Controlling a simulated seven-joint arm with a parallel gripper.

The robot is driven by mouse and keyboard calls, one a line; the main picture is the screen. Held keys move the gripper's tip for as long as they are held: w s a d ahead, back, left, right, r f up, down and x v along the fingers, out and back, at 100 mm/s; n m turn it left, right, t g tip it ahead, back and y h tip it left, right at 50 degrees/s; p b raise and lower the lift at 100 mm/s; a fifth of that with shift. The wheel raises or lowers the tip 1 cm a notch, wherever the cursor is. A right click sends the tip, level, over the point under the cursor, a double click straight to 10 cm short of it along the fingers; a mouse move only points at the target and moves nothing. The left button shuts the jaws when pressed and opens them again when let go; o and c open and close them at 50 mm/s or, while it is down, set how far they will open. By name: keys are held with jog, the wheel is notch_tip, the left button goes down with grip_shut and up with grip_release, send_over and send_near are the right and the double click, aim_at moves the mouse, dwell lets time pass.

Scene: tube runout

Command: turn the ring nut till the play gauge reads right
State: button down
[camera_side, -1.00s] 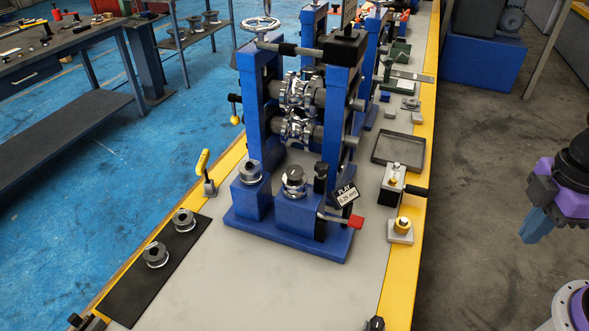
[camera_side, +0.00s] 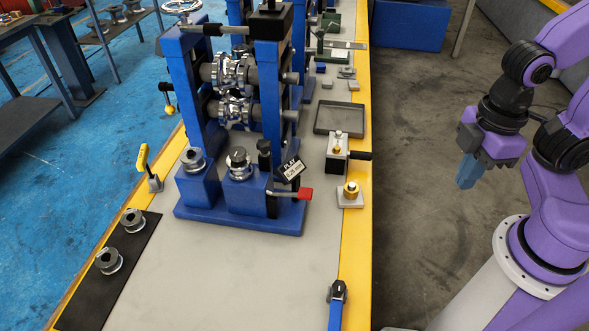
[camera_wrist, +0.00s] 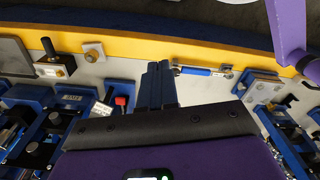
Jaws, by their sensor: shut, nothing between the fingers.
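The play gauge (camera_side: 291,170) is a small tilted plate marked PLAY on the front of the blue roll stand (camera_side: 183,100); its figures are too small to read surely. It also shows in the wrist view (camera_wrist: 72,97). A shiny round metal part (camera_side: 238,165), perhaps the ring nut, sits on a blue block just left of the gauge. A similar one (camera_side: 193,160) sits on the block to its left. My gripper (camera_side: 467,180) is shut and empty, pointing down beyond the bench's right edge, well away from the stand. Its blue fingers show together in the wrist view (camera_wrist: 158,85).
A red handle (camera_side: 305,193) sticks out below the gauge. A block with a black handle (camera_side: 338,157), a brass piece on a plate (camera_side: 350,193) and an empty tray (camera_side: 340,118) stand along the right. A blue-handled tool (camera_side: 337,305) lies at the front; two rollers sit on a black mat (camera_side: 80,295).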

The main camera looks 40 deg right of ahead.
jog(key=c, duration=1.3)
grip_release()
jog(key=shift+a, duration=0.1)
jog(key=shift+c, duration=0.2)
jog(key=o, duration=0.7)
jog(key=shift+w+a+r+m, duration=0.15)
jog(key=shift+w+a+m, duration=0.2)
jog(key=shift+w+a, duration=0.15)
jog(key=shift+w+a+r+m, duration=0.15)
jog(key=shift+w+a+m, duration=0.25)
jog(key=shift+w, duration=0.1)
jog(key=shift+c, duration=0.2)
jog(key=m+y, duration=0.1)
jog(key=m, duration=2.5)
send_over(237, 151)
jog(key=d, duration=0.1)
notch_tip(237, 151, down, 5)
jog(key=shift+w+d+f+g, duration=0.15)
jog(key=shift+f+g, duration=0.05)
jog(key=shift+g, duration=0.1)
jog(key=shift+a+f, duration=0.2)
jog(key=shift+f, duration=1.1)
jog(key=shift+a+f, duration=0.15)
jog(key=shift+f, duration=1.1)
jog(key=shift+a+f, duration=0.2)
jog(key=shift+f, duration=1.1)
